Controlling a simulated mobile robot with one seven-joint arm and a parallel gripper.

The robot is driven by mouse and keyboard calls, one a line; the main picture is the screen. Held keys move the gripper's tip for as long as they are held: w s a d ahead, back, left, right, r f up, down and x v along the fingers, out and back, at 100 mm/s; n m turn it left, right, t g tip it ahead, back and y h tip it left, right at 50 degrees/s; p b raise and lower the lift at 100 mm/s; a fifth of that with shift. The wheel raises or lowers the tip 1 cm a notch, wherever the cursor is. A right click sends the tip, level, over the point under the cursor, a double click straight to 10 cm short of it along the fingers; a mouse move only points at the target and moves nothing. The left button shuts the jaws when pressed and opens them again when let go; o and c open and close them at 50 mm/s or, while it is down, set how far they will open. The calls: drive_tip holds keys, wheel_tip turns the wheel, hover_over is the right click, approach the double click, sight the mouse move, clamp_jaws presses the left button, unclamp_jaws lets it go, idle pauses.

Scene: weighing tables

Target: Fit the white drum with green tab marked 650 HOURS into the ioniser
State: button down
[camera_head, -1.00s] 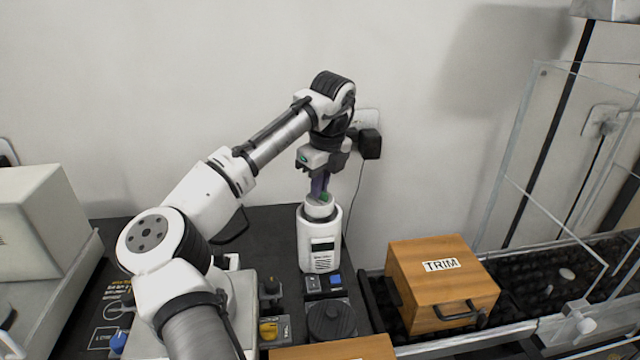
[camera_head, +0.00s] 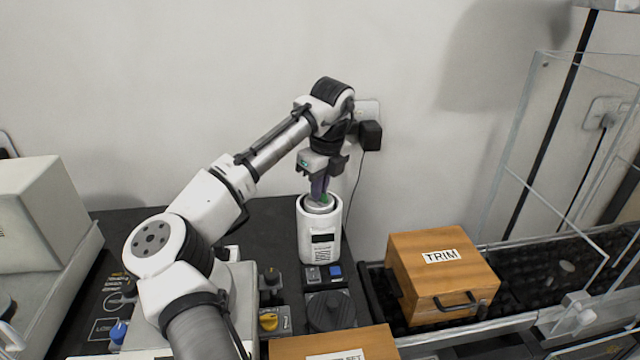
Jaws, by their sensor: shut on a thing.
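The ioniser (camera_head: 318,247) is an upright white cylinder with a dark window and vents, standing on the dark table against the wall. My gripper (camera_head: 320,192) points straight down over its open top. It is shut on the drum; the drum's green tab (camera_head: 324,198) shows between the fingertips. The drum's grey-white upper part (camera_head: 317,207) sits at the ioniser's mouth, with its lower part hidden inside the rim. The 650 HOURS marking is too small to read. I cannot tell whether the drum is fully seated.
A wooden box marked TRIM (camera_head: 441,274) stands to the right. Another wooden box (camera_head: 335,347) is at the bottom edge. Small knobs and switches (camera_head: 269,320) lie in front of the ioniser. A black plug and cable (camera_head: 370,135) hang behind. Clear panels (camera_head: 560,150) stand at right.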

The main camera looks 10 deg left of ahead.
drive_tip(key=shift+f+b, duration=0.4)
drive_tip(key=shift+f, duration=1.4)
drive_tip(key=c, duration=1.5)
unclamp_jaws()
